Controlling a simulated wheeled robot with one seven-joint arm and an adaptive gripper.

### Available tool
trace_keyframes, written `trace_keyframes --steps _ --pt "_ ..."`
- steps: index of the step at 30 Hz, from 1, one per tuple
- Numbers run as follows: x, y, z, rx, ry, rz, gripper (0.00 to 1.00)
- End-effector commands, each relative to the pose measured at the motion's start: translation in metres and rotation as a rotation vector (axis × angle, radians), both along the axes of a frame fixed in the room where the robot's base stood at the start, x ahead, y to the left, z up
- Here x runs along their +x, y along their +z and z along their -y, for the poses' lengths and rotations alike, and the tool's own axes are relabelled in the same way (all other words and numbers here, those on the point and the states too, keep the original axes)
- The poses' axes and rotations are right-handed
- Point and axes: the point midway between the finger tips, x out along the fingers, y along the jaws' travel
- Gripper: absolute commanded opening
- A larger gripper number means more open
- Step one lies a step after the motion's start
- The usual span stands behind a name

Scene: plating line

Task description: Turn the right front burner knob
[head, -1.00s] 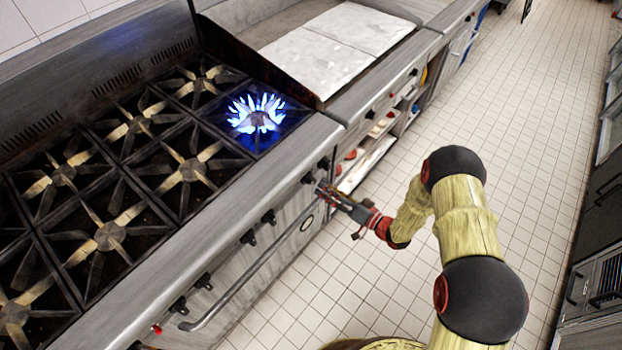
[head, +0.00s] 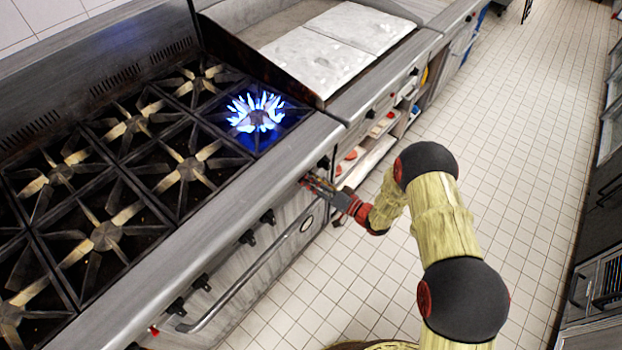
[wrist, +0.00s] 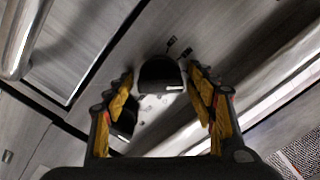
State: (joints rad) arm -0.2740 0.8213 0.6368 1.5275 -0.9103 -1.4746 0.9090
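The stove's right front burner (head: 257,118) burns with a tall blue flame. Black knobs line the stove's front panel in pairs. My gripper (head: 306,182) is at this panel, below the lit burner, and hides part of the panel there. One black knob (head: 324,162) shows just right of the fingertips. In the wrist view a black knob (wrist: 160,74) lies between the yellow-padded fingers of my gripper (wrist: 160,80). The fingers are apart, with a gap on the left side; contact on the right side is unclear. Another dark knob (wrist: 127,119) is partly hidden behind the left finger.
An oven door handle (head: 250,280) runs along the front below the knobs. More knobs (head: 268,216) sit further left. A griddle (head: 318,45) with open shelves below stands to the right. The tiled floor (head: 500,150) is clear.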

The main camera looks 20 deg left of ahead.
Motion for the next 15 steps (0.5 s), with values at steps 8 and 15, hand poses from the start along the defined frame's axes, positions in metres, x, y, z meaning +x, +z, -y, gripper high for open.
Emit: trace_keyframes --steps 8,15 --pt "-0.0001 0.0 0.0002 0.0 0.0 0.0 0.39" --pt "0.0001 -0.0001 0.0002 0.0 0.0 0.0 0.25"
